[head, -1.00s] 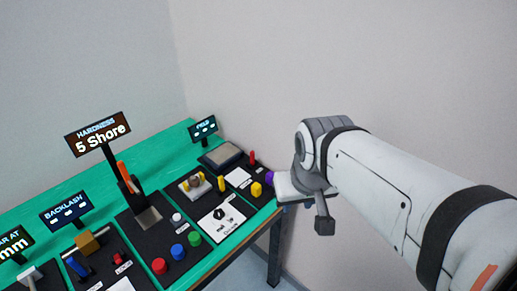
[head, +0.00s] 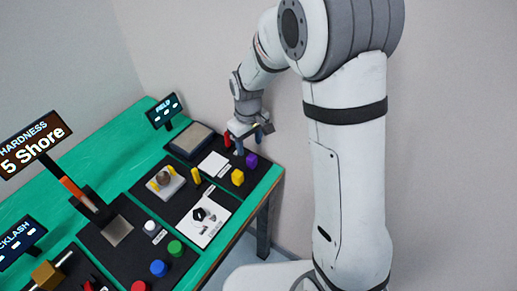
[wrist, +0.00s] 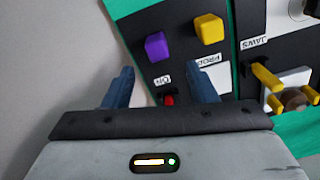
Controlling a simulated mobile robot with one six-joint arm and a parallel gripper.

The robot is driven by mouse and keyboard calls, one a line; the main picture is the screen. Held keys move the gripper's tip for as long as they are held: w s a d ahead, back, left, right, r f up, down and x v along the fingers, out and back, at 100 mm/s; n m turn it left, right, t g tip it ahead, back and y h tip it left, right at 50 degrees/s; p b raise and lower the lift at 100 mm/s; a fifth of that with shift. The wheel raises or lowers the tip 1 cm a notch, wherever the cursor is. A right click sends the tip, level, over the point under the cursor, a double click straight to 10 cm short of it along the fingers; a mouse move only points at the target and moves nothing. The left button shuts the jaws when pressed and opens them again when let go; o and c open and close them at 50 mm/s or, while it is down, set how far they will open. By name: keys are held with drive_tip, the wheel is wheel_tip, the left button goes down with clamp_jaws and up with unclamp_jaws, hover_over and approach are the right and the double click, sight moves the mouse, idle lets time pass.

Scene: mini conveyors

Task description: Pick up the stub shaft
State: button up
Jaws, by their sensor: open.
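A round grey-brown piece (head: 165,178), which may be the stub shaft, sits in a light fixture (head: 157,190) between yellow jaw pieces. It shows partly at the right edge of the wrist view (wrist: 294,99); I cannot tell its full shape. My gripper (head: 247,140) is over the far right part of the bench, to the right of that fixture. In the wrist view my gripper (wrist: 160,70) is open with its blue fingers apart and nothing held. A red knob (wrist: 169,99) shows between the fingers, near the palm.
A purple block (head: 251,160) and a yellow block (head: 238,177) stand near my gripper. The FIELD sign (head: 164,109) and a grey pad (head: 194,139) lie to its left. A wall is close behind; the green bench (head: 85,155) is open at left.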

sight(251, 156)
drive_tip(key=shift+a+f, duration=0.15)
drive_tip(key=shift+f, duration=0.1)
drive_tip(key=f, duration=0.2)
drive_tip(key=f+p, duration=0.1)
drive_tip(key=f, duration=0.4)
drive_tip(key=shift+d+f+p, duration=0.35)
drive_tip(key=shift+d, duration=0.05)
clamp_jaws()
drive_tip(key=shift+r, duration=0.15)
